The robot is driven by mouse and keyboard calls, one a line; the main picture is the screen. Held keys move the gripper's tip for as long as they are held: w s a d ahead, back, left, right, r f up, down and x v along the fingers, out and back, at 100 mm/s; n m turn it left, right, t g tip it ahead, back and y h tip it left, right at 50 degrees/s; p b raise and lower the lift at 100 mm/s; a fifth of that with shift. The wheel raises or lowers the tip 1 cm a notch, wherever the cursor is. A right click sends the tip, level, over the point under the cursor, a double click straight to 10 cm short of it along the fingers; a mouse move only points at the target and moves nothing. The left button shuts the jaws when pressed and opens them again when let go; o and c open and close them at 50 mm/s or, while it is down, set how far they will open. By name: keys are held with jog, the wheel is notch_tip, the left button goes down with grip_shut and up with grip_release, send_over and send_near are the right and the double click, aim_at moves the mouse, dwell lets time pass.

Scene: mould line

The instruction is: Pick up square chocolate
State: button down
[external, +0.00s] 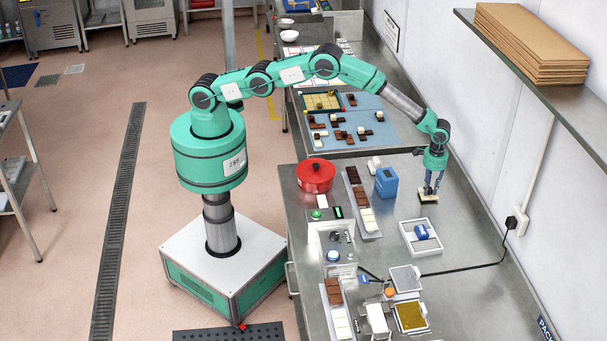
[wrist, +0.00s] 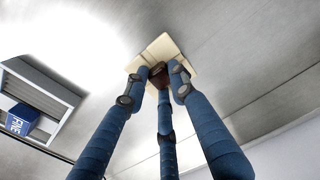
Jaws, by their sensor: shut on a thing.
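My gripper (external: 430,190) has three blue fingers and points down at the metal bench, right of the blue block. In the wrist view the fingertips (wrist: 160,76) are closed around a small dark brown piece, the square chocolate (wrist: 157,71). Its exact shape is mostly hidden by the fingers. A flat cream square (wrist: 163,47) lies under or just behind it, seen also in the external view (external: 430,199). I cannot tell whether the chocolate touches the cream square.
A white tray with a blue item (external: 408,236) stands in front of the gripper, and shows at left in the wrist view (wrist: 62,92). A blue block (external: 386,182), chocolate bars (external: 362,198) and a red pot (external: 316,175) stand left. The wall is close on the right.

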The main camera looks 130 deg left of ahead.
aim_at(430, 189)
notch_tip(430, 189, up, 9)
jog(key=shift+r, duration=0.1)
dwell(0.4)
